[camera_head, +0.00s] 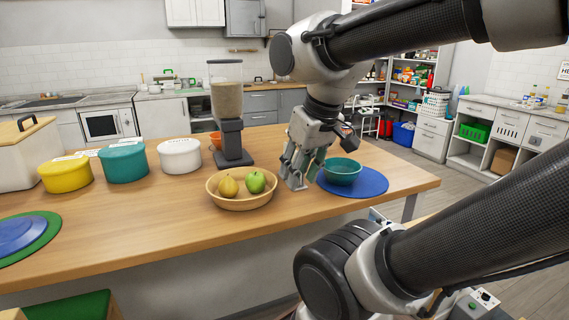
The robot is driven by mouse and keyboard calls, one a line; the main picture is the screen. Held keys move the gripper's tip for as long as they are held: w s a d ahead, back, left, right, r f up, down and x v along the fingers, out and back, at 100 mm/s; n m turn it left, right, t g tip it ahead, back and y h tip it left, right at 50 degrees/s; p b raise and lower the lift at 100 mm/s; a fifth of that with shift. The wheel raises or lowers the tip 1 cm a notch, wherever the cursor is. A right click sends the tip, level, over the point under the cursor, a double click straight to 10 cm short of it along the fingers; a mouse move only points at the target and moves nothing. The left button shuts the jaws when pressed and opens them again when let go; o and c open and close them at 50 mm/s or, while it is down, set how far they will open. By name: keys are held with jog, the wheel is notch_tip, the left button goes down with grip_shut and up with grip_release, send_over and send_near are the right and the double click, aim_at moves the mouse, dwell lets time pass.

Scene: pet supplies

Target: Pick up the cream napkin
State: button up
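I cannot make out a cream napkin in the head view; it may be hidden behind my arm or gripper. My gripper (296,182) points down over the wooden table (130,231), between the fruit bowl and the teal bowl. Its fingers are seen at an angle and partly overlap, so the gap between them is unclear. I see no cloth in it.
A wooden bowl (240,202) with a pear and a green apple is left of my gripper. A teal bowl (342,175) on a blue mat (372,184) is right. A dispenser (228,110) and lidded canisters (123,163) stand behind. The table's front is mostly clear.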

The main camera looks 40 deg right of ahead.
jog(key=w+d+m+g, duration=0.1)
jog(key=w+d, duration=0.5)
jog(key=w, duration=0.2)
jog(key=w+d+f+m+g, duration=0.1)
jog(key=w+d+g, duration=0.1)
jog(key=w+d, duration=0.5)
jog(key=w+d+f+m+g, duration=0.1)
jog(key=w+d, duration=0.6)
jog(key=w, duration=0.4)
jog(key=shift+d+f, duration=0.1)
jog(key=shift+d, duration=0.15)
jog(key=r, duration=0.2)
jog(key=shift+w+d+r, duration=0.15)
jog(key=shift+w+r, duration=0.25)
jog(key=f, duration=0.7)
jog(key=shift+w+a+f, duration=0.1)
jog(key=shift+a+f, duration=0.15)
jog(key=shift+f, duration=0.2)
grip_shut()
